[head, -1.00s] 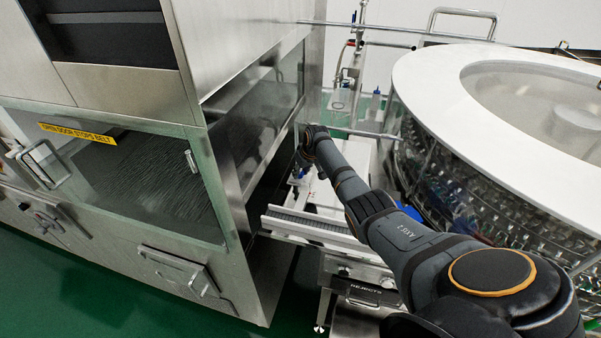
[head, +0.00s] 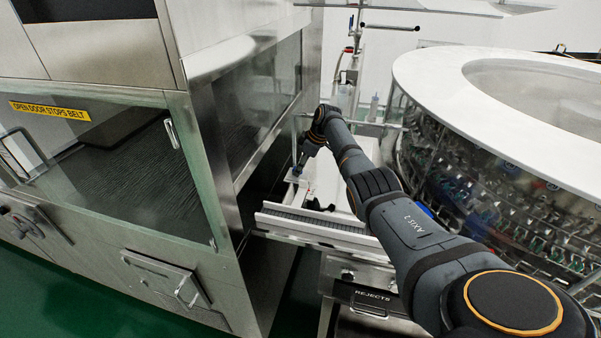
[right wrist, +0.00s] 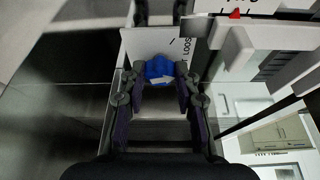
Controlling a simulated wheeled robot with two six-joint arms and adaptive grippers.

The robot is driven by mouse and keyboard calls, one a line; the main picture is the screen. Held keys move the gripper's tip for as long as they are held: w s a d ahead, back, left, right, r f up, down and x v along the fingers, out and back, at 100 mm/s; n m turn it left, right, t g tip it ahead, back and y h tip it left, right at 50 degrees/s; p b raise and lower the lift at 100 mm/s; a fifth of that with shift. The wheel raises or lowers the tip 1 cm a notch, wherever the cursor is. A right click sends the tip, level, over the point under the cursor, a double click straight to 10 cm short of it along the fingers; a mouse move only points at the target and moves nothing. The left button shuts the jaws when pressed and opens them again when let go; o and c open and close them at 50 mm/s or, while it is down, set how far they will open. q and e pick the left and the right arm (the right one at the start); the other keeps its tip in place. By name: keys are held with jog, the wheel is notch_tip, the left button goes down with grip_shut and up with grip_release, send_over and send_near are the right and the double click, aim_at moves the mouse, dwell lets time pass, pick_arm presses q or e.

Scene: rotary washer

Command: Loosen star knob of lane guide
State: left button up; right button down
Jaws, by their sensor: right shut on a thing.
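The star knob (right wrist: 159,68) is blue and sits between my right gripper's fingertips in the right wrist view, in front of a white plate with an arrow and partly readable lettering "LOOS". My right gripper (right wrist: 160,84) is shut on the knob, one finger on each side. In the head view my right gripper (head: 297,170) points down beside the conveyor, small and partly dark, and the knob cannot be made out clearly there. The lane guide shows only in part near the knob. My left gripper is in neither view.
A steel cabinet with glass doors (head: 110,170) stands close on the left. The round washer with a white rim (head: 440,75) stands on the right. A conveyor rail (head: 315,224) and a rejects drawer (head: 372,298) lie below my arm.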

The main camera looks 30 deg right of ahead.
dwell(0.3)
jog(key=c, duration=1)
grip_release()
jog(key=v, duration=1.2)
